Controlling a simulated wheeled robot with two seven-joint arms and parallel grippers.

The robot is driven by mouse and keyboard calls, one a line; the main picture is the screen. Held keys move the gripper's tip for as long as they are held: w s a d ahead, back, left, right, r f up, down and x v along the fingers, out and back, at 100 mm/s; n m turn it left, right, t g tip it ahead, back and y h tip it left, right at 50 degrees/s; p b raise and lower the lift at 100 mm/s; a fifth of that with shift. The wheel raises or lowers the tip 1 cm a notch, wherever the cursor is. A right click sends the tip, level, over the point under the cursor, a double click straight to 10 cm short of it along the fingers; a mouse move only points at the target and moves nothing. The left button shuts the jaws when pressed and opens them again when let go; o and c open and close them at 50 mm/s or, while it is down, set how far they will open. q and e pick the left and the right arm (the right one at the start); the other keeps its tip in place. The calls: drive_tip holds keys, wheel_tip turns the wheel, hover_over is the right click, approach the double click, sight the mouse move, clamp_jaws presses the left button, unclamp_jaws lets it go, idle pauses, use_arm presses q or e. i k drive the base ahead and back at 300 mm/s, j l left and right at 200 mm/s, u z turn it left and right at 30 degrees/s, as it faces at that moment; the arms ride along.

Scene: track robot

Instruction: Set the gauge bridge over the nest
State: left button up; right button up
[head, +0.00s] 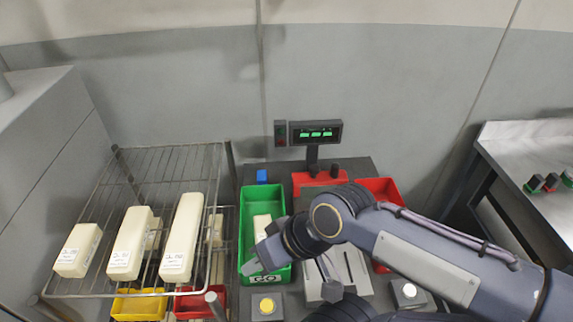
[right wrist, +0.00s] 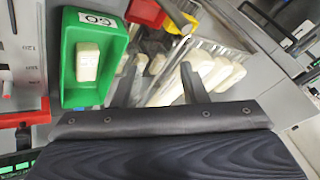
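A red piece with dark knobs (head: 320,179), possibly the gauge bridge, sits below the display at the back of the station. A pale grey fixture with dark slots (head: 348,264), possibly the nest, lies in front of it, partly hidden by my right arm. A scaled plate (right wrist: 20,55) and part of a red piece (right wrist: 25,117) show at the left of the right wrist view. My right gripper (head: 254,264) is over the front of the green bin (head: 248,215). Its fingers (right wrist: 160,78) are apart with nothing between them. My left gripper is not in view.
The green bin holds a cream block (head: 262,227). A wire rack (head: 150,165) on the left carries several cream blocks. A red bin (head: 380,187) stands right of the fixture. A display (head: 308,133) stands behind. A side table (head: 530,150) is at the far right.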

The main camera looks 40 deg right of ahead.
sight(335, 177)
drive_tip(key=z, duration=1.8)
drive_tip(key=i+l+z, duration=0.4)
drive_tip(key=l+z, duration=0.2)
